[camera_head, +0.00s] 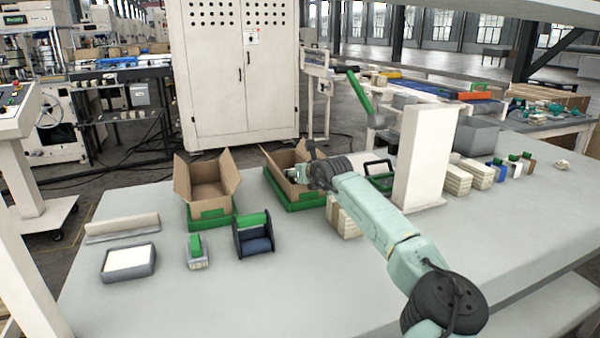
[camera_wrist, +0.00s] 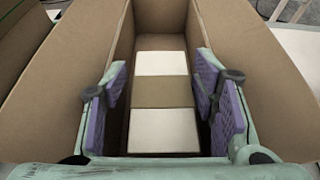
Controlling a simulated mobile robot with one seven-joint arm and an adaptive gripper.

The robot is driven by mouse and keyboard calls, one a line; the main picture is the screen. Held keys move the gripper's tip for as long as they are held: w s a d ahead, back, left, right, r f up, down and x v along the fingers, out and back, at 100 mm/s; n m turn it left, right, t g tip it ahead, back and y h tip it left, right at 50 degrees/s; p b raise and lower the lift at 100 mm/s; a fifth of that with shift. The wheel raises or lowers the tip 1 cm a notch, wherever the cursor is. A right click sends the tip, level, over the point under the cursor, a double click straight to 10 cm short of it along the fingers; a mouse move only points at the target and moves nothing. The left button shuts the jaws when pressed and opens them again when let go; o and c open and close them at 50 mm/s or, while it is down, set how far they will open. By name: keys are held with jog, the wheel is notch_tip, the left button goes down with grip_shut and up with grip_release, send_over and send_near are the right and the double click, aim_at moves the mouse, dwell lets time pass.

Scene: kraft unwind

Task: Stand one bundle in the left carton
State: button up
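Two open brown cartons with green bases stand at the back of the table. The left carton (camera_head: 207,213) shows no bundle in the part I can see. Gaps show between pads and bundle.
A white upright panel (camera_head: 425,155) stands right of my arm, with pale stacks (camera_head: 458,183) and small coloured items beyond. A grey tray (camera_head: 128,262), a green-topped block (camera_head: 196,250) and a dark holder (camera_head: 256,240) lie front left. The table's front middle is clear.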

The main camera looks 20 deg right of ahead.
jog(key=shift+r+p, duration=0.3)
jog(key=shift+p, duration=0.1)
jog(key=b+v, duration=0.3)
jog(key=v, duration=0.9)
jog(key=shift+r+b, duration=0.35)
